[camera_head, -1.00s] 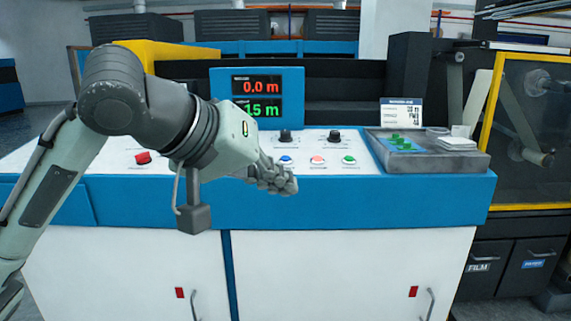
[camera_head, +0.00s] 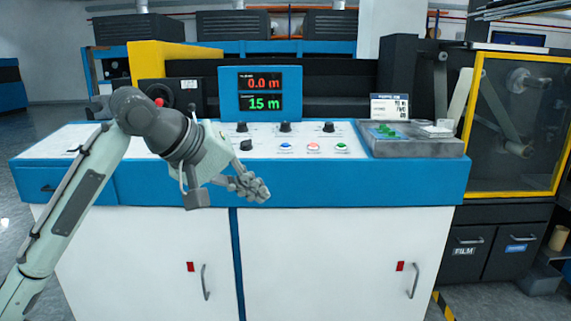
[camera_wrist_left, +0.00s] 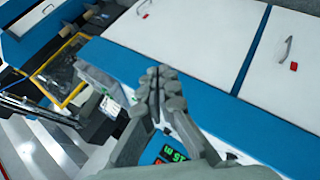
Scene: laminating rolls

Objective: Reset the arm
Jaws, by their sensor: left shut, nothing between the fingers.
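My left gripper (camera_head: 254,188) is shut and empty in the head view. It hangs in front of the blue front edge of the console (camera_head: 330,190), with its arm coming in from the left. The left wrist view shows its closed fingers (camera_wrist_left: 160,80) pointing up the picture over the console's blue edge (camera_wrist_left: 225,130). My right gripper is in neither view.
The console top holds black knobs, a blue button (camera_head: 286,146), a red button (camera_head: 314,147) and a green button (camera_head: 342,146). A display (camera_head: 260,92) reads 0.0 m and 15 m. A grey tray (camera_head: 415,150) sits at the right, near a yellow-framed machine (camera_head: 470,120). White cabinet doors (camera_head: 330,260) are below.

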